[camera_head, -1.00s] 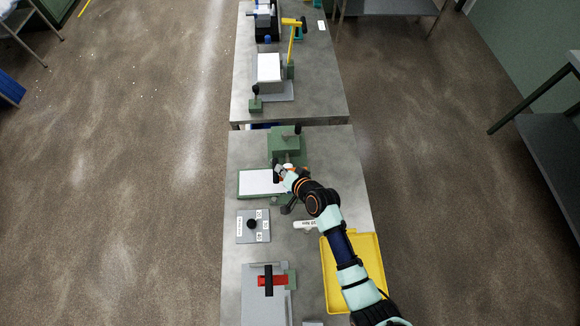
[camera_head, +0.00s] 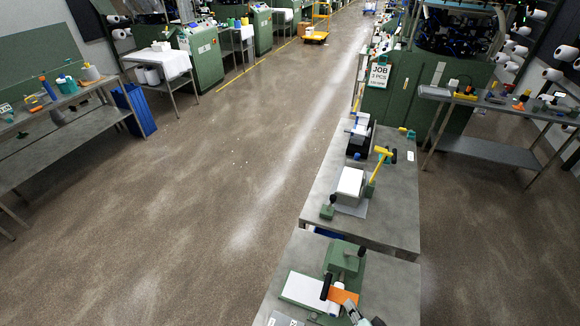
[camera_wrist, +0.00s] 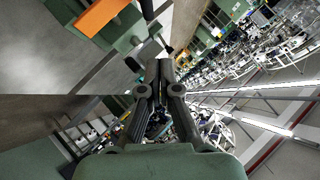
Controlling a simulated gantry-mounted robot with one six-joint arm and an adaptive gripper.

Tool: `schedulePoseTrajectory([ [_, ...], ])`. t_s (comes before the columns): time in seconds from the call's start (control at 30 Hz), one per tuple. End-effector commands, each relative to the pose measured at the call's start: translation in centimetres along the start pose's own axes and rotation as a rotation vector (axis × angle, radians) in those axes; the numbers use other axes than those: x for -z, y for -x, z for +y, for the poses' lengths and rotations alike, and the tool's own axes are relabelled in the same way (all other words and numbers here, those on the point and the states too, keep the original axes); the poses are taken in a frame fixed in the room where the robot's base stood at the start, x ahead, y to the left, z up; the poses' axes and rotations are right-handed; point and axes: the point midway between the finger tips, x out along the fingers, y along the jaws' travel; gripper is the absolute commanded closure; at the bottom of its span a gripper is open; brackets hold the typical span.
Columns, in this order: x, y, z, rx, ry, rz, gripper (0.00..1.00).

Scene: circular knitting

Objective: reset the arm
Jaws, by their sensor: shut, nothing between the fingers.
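My gripper (camera_wrist: 160,80) is shut and empty in the wrist view, its two dark fingers together. In the head view, part of my arm's end shows at the bottom edge, close beside the green fixture (camera_head: 343,259). That fixture stands on the near grey table with a white plate (camera_head: 303,288) on its left and an orange piece (camera_head: 345,296) in front. The orange piece also shows in the wrist view (camera_wrist: 101,13), apart from the fingers. Most of my arm is outside the head view.
A second grey table (camera_head: 400,215) behind holds a white block (camera_head: 351,182) and a yellow-handled device (camera_head: 381,162). A green machine with a job sign (camera_head: 380,76) stands beyond. Side benches stand left and right. The floor (camera_head: 200,200) to the left is open.

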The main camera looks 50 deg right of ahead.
Motion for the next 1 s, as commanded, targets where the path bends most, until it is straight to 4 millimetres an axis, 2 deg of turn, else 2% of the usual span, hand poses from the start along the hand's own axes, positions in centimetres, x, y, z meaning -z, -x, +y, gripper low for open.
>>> schedulePoseTrajectory([
  [0.17, 0.0, 0.0, 0.0, 0.000, 0.000, 0.000, 1.00],
  [0.27, -0.3, -0.2, -2.2, 0.025, 0.065, -0.022, 1.00],
  [0.37, -1.9, -0.1, -8.2, 0.093, 0.241, -0.081, 1.00],
  [0.43, -3.9, 0.7, -14.0, 0.161, 0.414, -0.126, 1.00],
  [0.5, -6.3, 2.3, -19.4, 0.230, 0.586, -0.160, 1.00],
  [0.6, -9.5, 5.3, -25.5, 0.317, 0.778, -0.181, 1.00],
  [0.7, -12.1, 8.5, -29.8, 0.391, 0.921, -0.185, 1.00],
  [0.9, -16.5, 15.5, -35.7, 0.527, 1.123, -0.170, 1.00],
  [0.97, -17.6, 17.8, -37.1, 0.568, 1.171, -0.162, 1.00],
  [1.0, -16.5, 19.0, -38.4, 0.566, 1.178, -0.160, 1.00],
])
